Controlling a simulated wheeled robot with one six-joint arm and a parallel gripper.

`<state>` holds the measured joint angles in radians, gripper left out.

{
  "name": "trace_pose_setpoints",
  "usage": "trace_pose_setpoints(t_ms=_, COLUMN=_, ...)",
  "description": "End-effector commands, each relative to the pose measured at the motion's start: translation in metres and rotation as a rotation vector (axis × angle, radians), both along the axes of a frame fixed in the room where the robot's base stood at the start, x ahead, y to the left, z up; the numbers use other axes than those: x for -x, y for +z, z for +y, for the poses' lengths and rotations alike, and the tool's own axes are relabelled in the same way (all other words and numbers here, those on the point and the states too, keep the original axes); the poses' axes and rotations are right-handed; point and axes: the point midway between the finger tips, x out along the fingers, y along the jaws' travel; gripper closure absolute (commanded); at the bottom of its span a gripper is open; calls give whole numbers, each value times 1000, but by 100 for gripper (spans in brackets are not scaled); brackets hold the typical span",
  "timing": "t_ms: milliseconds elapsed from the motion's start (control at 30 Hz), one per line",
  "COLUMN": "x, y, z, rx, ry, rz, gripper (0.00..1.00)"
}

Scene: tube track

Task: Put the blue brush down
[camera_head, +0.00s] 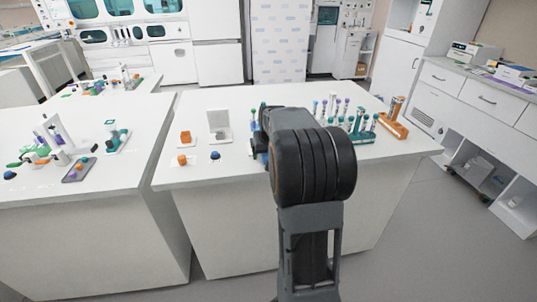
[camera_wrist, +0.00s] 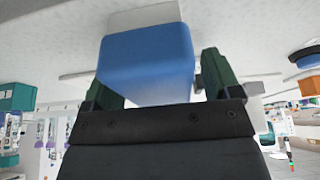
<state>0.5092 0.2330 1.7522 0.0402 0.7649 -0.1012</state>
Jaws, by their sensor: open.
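The blue brush (camera_wrist: 146,58) fills the space between the fingers of my gripper (camera_wrist: 158,82) in the wrist view. Its blue body is blocky, with a pale grey part at its far end by the white surface. The gripper is open, with one dark green finger on each side of the brush. A gap shows at the right finger; contact at the left finger is hard to tell. In the head view my arm hides most of the gripper and the brush at the white table (camera_head: 225,176).
Teal racks with tubes (camera_head: 361,128) and an orange rack (camera_head: 393,122) stand to the right.

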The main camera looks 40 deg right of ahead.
Motion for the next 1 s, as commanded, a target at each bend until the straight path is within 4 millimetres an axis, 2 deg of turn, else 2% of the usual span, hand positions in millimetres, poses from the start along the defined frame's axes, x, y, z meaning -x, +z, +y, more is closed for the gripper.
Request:
trace_pose_setpoints(t_ms=467, x=0, y=-3, z=0, rx=0, ry=0, rz=0, gripper=17)
trace_pose_setpoints(t_ms=1000, x=0, y=-3, z=0, rx=0, ry=0, rz=0, gripper=68)
